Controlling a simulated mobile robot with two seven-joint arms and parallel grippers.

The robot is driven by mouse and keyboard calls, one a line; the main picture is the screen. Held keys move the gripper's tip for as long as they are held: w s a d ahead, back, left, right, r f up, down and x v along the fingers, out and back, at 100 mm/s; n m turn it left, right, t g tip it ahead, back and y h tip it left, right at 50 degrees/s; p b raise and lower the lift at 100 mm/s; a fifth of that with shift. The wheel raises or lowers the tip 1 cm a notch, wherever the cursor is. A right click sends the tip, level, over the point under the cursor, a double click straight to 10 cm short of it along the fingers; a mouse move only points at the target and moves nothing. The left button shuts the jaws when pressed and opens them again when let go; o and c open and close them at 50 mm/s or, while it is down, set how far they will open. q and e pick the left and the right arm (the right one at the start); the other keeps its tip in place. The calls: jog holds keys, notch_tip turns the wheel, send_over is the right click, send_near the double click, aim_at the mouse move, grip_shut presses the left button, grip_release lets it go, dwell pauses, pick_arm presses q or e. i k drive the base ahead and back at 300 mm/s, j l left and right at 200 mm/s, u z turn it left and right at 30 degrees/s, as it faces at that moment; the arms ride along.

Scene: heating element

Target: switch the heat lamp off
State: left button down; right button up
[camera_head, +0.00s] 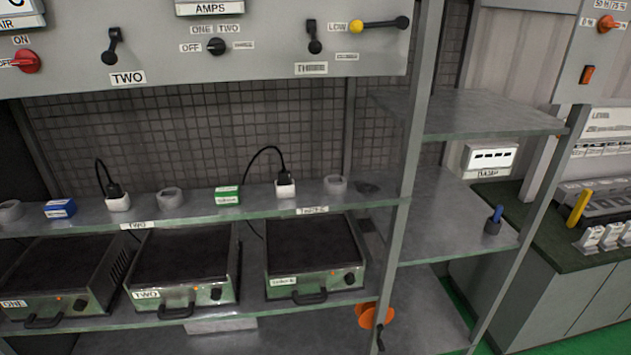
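No heat lamp can be made out, and no switch label that I can read names one. The upper grey panel (200,70) carries a red knob (27,61) with an "ON" label, a black selector knob (216,46) by "OFF" and "ONE TWO", and black levers above "TWO" (112,47) and "THREE" (314,37). A lever with a yellow end (356,26) lies level beside "LOW". The right panel (568,60) has an orange knob (606,24) and an orange rocker switch (588,74); its position cannot be told. Neither of my grippers is in view.
Hot plates labelled "ONE" (60,270), "TWO" (185,262) and a third one (312,250) stand on the lower shelf. Plugs, small boxes and rings sit on the shelf above (255,212). Grey posts (404,190) divide the rack. A dark-topped counter (545,225) stands right.

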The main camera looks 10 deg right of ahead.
aim_at(590, 71)
jog(key=k+z, duration=0.15)
jog(key=z, duration=1.5)
